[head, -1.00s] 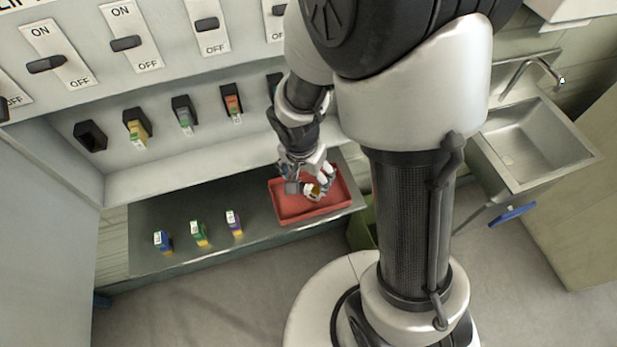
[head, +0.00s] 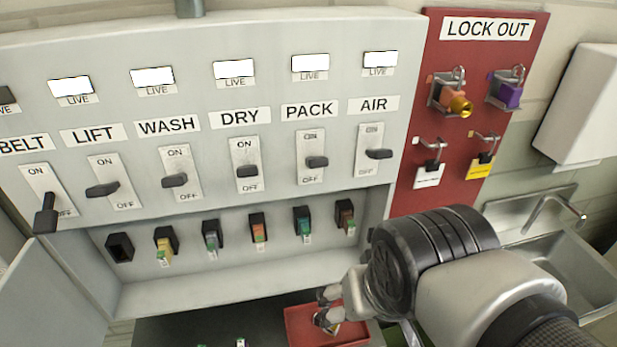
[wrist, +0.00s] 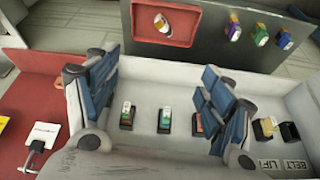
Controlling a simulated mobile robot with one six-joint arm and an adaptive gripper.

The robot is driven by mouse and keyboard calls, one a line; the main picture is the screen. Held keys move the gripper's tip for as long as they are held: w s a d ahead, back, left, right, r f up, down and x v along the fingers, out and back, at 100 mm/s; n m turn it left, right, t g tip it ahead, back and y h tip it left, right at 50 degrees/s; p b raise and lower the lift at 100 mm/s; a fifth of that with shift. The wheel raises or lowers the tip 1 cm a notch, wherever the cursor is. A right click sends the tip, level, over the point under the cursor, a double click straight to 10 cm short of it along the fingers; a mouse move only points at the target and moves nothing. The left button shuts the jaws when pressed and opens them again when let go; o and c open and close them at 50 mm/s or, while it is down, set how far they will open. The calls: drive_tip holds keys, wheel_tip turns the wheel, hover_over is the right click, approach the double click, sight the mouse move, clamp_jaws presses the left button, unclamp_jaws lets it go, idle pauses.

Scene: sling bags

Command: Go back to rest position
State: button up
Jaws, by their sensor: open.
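My gripper (head: 328,306) is at the bottom middle of the head view, near the red tray (head: 297,312). In the wrist view my gripper (wrist: 155,100) has its two blue-padded fingers wide apart, with nothing between them. The tray (wrist: 190,38) shows at the top of that view, apart from the fingers, with a small white and yellow item (wrist: 162,20) lying in it. My arm's forearm covers the lower right of the head view.
A grey panel (head: 215,105) carries levers, with a row of coloured plugs (head: 258,229) below. The red lockout board (head: 405,190) holds padlocks at right. A sink (head: 575,262) stands far right. Several coloured items (wrist: 235,28) lie on the dark shelf (wrist: 210,50).

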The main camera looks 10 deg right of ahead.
drive_tip(key=shift+s+a+r+n, duration=0.1)
drive_tip(key=shift+s+r+n, duration=0.2)
drive_tip(key=shift+s, duration=0.25)
drive_tip(key=shift+s+a+r+n, duration=0.1)
drive_tip(key=shift+s+r+n, duration=0.2)
drive_tip(key=shift+s, duration=0.25)
drive_tip(key=shift+c, duration=0.5)
